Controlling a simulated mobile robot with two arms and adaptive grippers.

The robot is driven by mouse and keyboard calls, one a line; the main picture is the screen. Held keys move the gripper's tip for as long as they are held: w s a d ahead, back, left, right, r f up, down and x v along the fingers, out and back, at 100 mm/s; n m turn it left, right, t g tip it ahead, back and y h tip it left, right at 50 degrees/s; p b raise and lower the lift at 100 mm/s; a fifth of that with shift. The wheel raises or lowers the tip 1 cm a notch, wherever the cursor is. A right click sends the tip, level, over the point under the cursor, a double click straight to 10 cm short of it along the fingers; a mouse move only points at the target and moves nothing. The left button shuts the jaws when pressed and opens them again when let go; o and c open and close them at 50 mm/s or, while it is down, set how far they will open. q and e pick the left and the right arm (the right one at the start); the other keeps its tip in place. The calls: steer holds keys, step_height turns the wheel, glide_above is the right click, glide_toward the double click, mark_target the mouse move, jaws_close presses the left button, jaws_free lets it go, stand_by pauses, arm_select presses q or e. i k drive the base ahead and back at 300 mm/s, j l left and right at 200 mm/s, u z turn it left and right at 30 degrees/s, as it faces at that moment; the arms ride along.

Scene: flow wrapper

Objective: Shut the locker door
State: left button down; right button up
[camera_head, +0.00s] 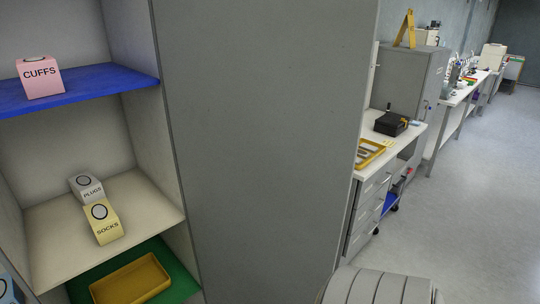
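The locker (150,165) stands open at the left, its shelves exposed. A large plain grey panel (265,150), which looks like the locker door swung open, runs from the locker's right edge across the middle of the head view. A thin pale strip, perhaps a handle, shows past its far right edge. The panel's bottom is cut off by the frame. Neither of my grippers is in view.
A pink CUFFS box (40,77) stands on the blue shelf (100,92). PLUGS (88,188) and SOCKS (103,221) boxes sit on the cream shelf. A yellow tray (132,280) lies below. Right of the panel are a workbench (405,140) and clear floor (465,210).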

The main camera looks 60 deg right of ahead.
mark_target(266, 99)
steer(key=k+l, duration=0.1)
steer(key=l, duration=0.3)
steer(key=k+l+u, duration=0.1)
steer(key=l, duration=0.3)
steer(key=k+l+u, duration=0.1)
steer(key=l, duration=0.3)
steer(key=k+l, duration=0.15)
steer(key=l, duration=0.2)
steer(key=k+l+u, duration=0.1)
steer(key=l, duration=0.3)
steer(key=k+l, duration=0.15)
steer(key=l, duration=0.2)
steer(key=k+l+u, duration=0.15)
steer(key=l, duration=0.25)
steer(key=k+l, duration=0.15)
steer(key=l, duration=0.2)
steer(key=i+j+u, duration=0.15)
steer(key=j, duration=0.2)
